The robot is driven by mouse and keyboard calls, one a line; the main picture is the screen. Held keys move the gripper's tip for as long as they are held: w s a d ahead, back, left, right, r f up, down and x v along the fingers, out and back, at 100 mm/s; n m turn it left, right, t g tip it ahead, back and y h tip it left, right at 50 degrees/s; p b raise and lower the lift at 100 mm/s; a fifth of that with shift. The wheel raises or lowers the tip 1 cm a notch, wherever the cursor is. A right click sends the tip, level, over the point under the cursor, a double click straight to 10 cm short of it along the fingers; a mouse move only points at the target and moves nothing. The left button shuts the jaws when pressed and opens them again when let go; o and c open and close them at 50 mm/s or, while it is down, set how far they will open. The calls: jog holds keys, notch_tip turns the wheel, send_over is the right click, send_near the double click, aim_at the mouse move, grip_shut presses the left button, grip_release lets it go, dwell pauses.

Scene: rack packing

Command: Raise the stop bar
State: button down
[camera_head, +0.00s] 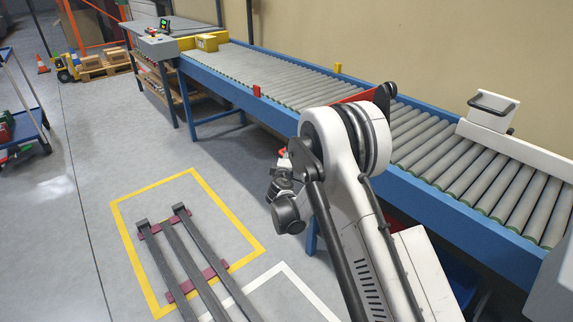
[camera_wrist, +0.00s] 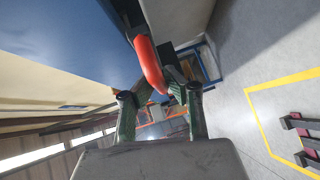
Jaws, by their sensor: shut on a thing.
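The red stop bar (camera_head: 358,97) shows as a short stretch above the conveyor rollers, behind my arm; the rest is hidden by the arm. An orange-red rounded handle (camera_wrist: 149,62) fills the upper middle of the wrist view, between my gripper's fingers. Its link to the bar cannot be made out. My gripper (camera_wrist: 160,93) is shut on the handle, one finger on each side. In the head view my gripper (camera_head: 283,160) is small and partly hidden by my wrist, beside the conveyor's near side, with a bit of red at it.
The roller conveyor (camera_head: 255,75) with blue side rails runs from back left to front right. A white housing (camera_head: 493,110) stands on it at right. Dark metal bars (camera_head: 188,255) lie on the floor inside a yellow outline.

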jog(key=shift+r, duration=0.4)
jog(key=c, duration=1.8)
grip_release()
jog(key=shift+r, duration=0.15)
jog(key=shift+o, duration=0.2)
jog(key=s+r, duration=0.1)
jog(key=s, duration=1.1)
jog(key=shift+a+r, duration=0.15)
jog(key=shift+r, duration=0.2)
